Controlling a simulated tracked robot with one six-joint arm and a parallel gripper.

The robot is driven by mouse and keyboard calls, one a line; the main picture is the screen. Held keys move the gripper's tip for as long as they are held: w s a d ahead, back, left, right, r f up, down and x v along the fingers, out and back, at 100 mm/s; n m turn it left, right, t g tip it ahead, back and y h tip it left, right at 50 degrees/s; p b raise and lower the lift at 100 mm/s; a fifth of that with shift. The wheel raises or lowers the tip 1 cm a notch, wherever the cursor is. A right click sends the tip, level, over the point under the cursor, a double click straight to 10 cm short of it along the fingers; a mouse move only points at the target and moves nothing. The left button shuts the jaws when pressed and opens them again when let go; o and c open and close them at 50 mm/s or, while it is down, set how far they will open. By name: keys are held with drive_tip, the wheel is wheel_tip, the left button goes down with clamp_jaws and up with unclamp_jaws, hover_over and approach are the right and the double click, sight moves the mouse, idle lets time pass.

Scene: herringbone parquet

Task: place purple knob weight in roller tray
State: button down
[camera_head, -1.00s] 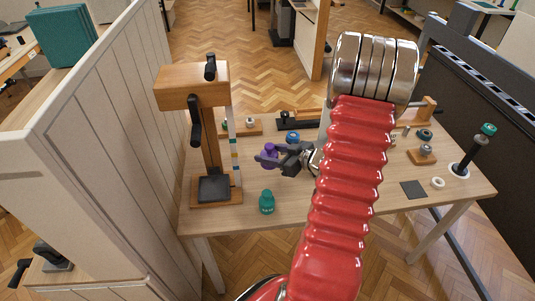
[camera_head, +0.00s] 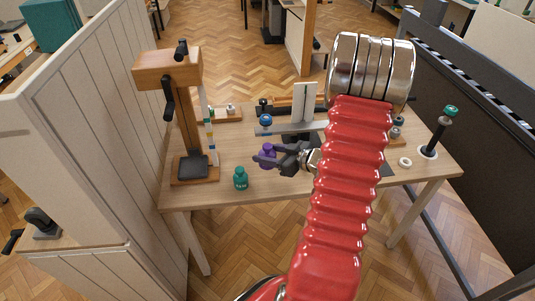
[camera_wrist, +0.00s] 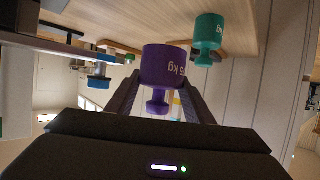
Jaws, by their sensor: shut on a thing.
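My gripper (camera_head: 280,158) is shut on the purple knob weight (camera_head: 266,153) and holds it out over the wooden table. In the wrist view the purple weight (camera_wrist: 165,65) sits between the fingers, its wide body away from me, its knob toward me, and lettering ending in "kg" on it. A green knob weight (camera_head: 240,178) stands on the table's front left part, apart from the gripper. I cannot surely make out the roller tray; a long dark frame with a row of slots or rollers (camera_head: 462,62) runs along the right side.
A wooden stand with a black crank (camera_head: 184,120) is at the table's left end, near a white panelled partition (camera_head: 95,150). A blue-topped piece (camera_head: 265,121) and a pale beam (camera_head: 297,128) are behind the gripper. A dark post with a green top (camera_head: 440,132) stands right.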

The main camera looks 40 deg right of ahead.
drive_tip(key=shift+s+d, duration=0.1)
drive_tip(key=shift+s, duration=0.15)
drive_tip(key=shift+s+d+m+h, duration=0.3)
drive_tip(key=shift+s+d+h, duration=0.1)
drive_tip(key=shift+d, duration=0.3)
drive_tip(key=shift+w+d+f, duration=0.15)
drive_tip(key=shift+d, duration=0.25)
drive_tip(key=w+r+m+h, duration=0.3)
drive_tip(key=w+m+h, duration=0.1)
drive_tip(key=w+h, duration=0.15)
drive_tip(key=w+a+r, duration=0.3)
drive_tip(key=w+a, duration=0.2)
drive_tip(key=a, duration=0.5)
drive_tip(key=w+a+r+n+y, duration=0.1)
drive_tip(key=w+a+r+y, duration=0.1)
drive_tip(key=a, duration=1)
drive_tip(key=w+a+r+n+y, duration=0.1)
drive_tip(key=w+a+r, duration=0.1)
drive_tip(key=a, duration=1)
drive_tip(key=shift+w+r+n+y, duration=0.3)
drive_tip(key=shift+r+y, duration=0.05)
drive_tip(key=shift+r, duration=0.1)
